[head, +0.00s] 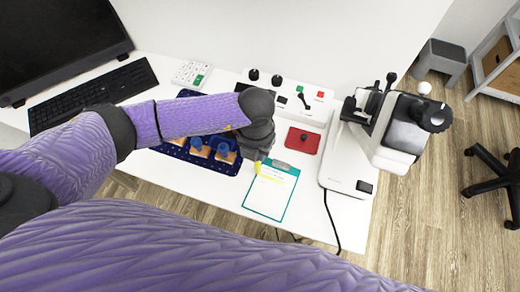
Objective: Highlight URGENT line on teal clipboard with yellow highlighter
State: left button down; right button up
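The teal clipboard (254,205) lies flat near the table's front edge, with white paper and a metal clip at its top. A yellow streak (270,178) crosses the upper part of the paper; the printed words are too small to read. My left gripper (258,157) points down at the clipboard's upper left corner. A small yellow piece, perhaps the highlighter (257,168), shows right at its fingertips. The fingers are too small and dark to show whether they are closed on it. My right gripper is out of view.
A blue mat (225,168) with blue-topped items on wooden blocks lies left of the clipboard. A red pad (302,140) and a white microscope-like device (347,165) stand to the right. A control panel (290,97), keyboard (92,95) and monitor (60,40) are behind.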

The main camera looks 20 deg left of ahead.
pick_arm(q)
notch_tip(320, 180, up, 7)
jog(key=p, duration=0.6)
jog(key=shift+r+p, duration=0.15)
jog(key=shift+p, duration=0.2)
jog(key=shift+f, duration=0.2)
jog(key=f+b, duration=0.1)
jog(key=f, duration=0.1)
jog(key=f+b, duration=0.3)
jog(key=b, duration=0.1)
jog(key=shift+d+f, duration=0.3)
jog(key=shift+f, duration=0.1)
jog(key=shift+f+b, duration=0.55)
jog(key=shift+f, duration=0.1)
jog(key=shift+d, duration=0.1)
dwell(0.4)
jog(key=shift+s+d, duration=0.15)
jog(key=shift+d, duration=0.65)
jog(key=shift+s+d, duration=0.1)
jog(key=shift+d, duration=0.7)
